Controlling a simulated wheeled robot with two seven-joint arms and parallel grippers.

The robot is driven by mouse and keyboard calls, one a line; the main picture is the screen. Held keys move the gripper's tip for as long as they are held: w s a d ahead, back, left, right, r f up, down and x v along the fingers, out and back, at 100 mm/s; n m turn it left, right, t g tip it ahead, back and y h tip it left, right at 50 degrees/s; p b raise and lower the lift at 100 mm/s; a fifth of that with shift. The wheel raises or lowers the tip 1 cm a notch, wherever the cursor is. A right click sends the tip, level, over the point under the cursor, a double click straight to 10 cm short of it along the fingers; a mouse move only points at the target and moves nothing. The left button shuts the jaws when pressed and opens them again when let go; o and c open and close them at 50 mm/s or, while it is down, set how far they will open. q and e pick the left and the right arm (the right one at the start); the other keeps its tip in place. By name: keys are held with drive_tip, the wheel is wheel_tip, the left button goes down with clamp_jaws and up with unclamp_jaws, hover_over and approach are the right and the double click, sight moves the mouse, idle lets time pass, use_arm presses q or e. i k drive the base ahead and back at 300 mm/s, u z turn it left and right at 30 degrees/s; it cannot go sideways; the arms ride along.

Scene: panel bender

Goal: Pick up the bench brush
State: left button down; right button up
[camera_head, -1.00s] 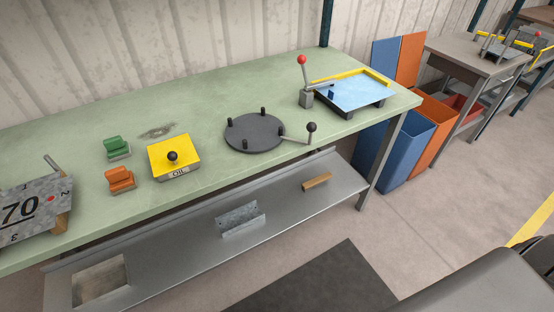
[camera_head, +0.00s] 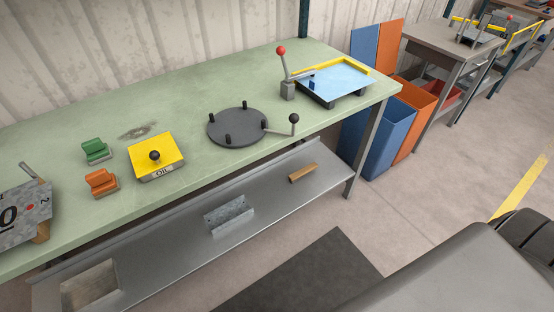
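No thing in view is plainly a bench brush. A small wooden bar (camera_head: 303,173) lies on the grey lower shelf, towards its right end; it may be the brush, but it is too small to tell. A green block-shaped piece (camera_head: 95,151) and an orange one (camera_head: 101,182) with a similar shape sit on the green bench top (camera_head: 60,130) at the left. Neither of my grippers is in view.
The bench also holds a yellow OIL box (camera_head: 157,157), a dark round plate with a crank (camera_head: 238,127), and a blue-topped tray (camera_head: 333,80) beside a red-knobbed lever (camera_head: 283,70). A metal channel (camera_head: 229,214) lies on the lower shelf (camera_head: 165,248). Blue bins (camera_head: 385,135) stand right of the bench.

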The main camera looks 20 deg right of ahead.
sight(295, 177)
drive_tip(key=k, duration=0.65)
drive_tip(key=z, duration=0.6)
drive_tip(key=i, duration=0.6)
drive_tip(key=z, duration=0.8)
drive_tip(key=i, duration=0.9)
drive_tip(key=u, duration=0.85)
drive_tip(key=i, duration=0.75)
drive_tip(key=u, duration=0.9)
